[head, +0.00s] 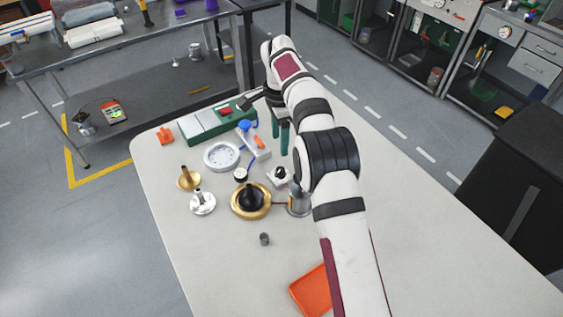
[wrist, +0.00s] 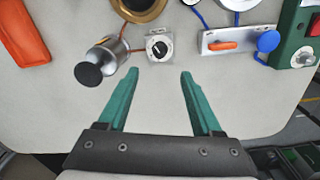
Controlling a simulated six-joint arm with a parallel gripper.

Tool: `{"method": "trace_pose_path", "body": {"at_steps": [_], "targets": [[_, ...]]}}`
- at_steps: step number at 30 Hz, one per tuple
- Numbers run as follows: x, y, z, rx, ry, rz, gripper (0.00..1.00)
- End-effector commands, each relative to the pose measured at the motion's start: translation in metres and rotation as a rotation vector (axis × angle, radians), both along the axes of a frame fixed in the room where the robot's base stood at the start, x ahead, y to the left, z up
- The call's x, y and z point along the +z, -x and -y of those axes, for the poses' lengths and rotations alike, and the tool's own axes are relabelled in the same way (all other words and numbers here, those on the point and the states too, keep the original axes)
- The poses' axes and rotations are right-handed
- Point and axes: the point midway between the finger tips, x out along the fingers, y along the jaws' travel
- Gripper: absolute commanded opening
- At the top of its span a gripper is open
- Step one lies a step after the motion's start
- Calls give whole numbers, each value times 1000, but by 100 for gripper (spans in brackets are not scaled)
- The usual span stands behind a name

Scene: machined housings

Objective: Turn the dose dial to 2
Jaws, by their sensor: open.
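In the head view the dial (head: 280,175) is left of my arm. Its markings are too small to read. My gripper (wrist: 158,73) has two green fingers spread wide with nothing between them. The dial is just beyond the fingertips, roughly centred between them, and apart from them. In the head view my gripper (head: 279,141) points down, farther back than the dial.
A metal cylinder with a black end (wrist: 102,61) stands close left of the dial. A white plate with an orange lever and blue knob (wrist: 238,40) is to the right, beside a green box (wrist: 296,45). A brass ring with a black centre (head: 251,199) and orange tray (head: 311,290) are nearby.

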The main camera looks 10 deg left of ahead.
Motion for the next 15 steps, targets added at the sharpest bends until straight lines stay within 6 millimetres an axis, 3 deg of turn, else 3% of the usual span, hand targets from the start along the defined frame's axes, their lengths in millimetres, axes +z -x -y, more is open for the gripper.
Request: {"method": "trace_pose_path", "body": {"at_steps": [7,15], "targets": [[-74,1,1,1,1,-3,66],[-115,0,1,1,-2,0,66]]}}
